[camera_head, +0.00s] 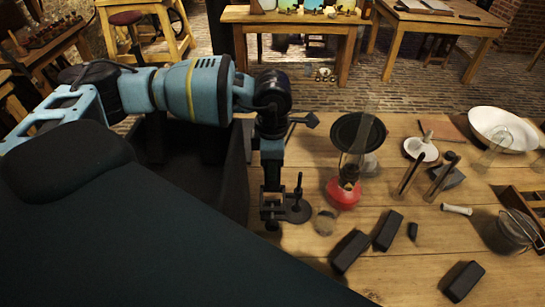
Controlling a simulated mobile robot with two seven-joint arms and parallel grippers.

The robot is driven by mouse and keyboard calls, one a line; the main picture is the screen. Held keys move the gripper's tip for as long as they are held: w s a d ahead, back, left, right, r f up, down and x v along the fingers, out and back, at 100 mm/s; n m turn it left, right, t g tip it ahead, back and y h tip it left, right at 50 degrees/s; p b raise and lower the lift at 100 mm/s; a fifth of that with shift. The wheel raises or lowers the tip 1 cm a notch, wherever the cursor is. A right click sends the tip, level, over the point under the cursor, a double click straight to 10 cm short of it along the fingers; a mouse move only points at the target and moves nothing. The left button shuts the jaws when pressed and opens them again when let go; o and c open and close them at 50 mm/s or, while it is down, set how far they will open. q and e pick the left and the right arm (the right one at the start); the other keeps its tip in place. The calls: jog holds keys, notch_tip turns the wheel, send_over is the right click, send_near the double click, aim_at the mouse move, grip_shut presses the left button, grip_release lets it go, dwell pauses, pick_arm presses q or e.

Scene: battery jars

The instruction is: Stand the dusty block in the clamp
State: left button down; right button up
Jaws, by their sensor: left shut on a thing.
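My left gripper (272,213) points down over the near left part of the wooden table, shut on a small dark thing that its fingers mostly hide. I cannot tell whether this is the dusty block. Right beside it stands a dark metal stand with a round base (297,212) and an upright post, which looks like the clamp; I cannot tell whether the gripper touches it. Dark blocks lie on the table: one (350,251), a second (388,230) and a third (463,281). My right gripper is not in view.
A red-based lamp (342,193) with a dark disc stands right of the gripper. Near it lies a round grey disc (325,222). Further right are a white mortar (421,149), dark rods (411,173), a white basin (500,130) and a wire strainer (515,232).

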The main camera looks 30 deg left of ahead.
pick_arm(q)
jog(key=shift+f, duration=0.3)
jog(key=shift+s+d+f, duration=0.1)
jog(key=shift+f, duration=0.9)
dwell(1.1)
jog(key=shift+f, duration=0.25)
dwell(0.9)
jog(key=shift+f, duration=0.15)
dwell(0.6)
jog(key=c, duration=1)
grip_release()
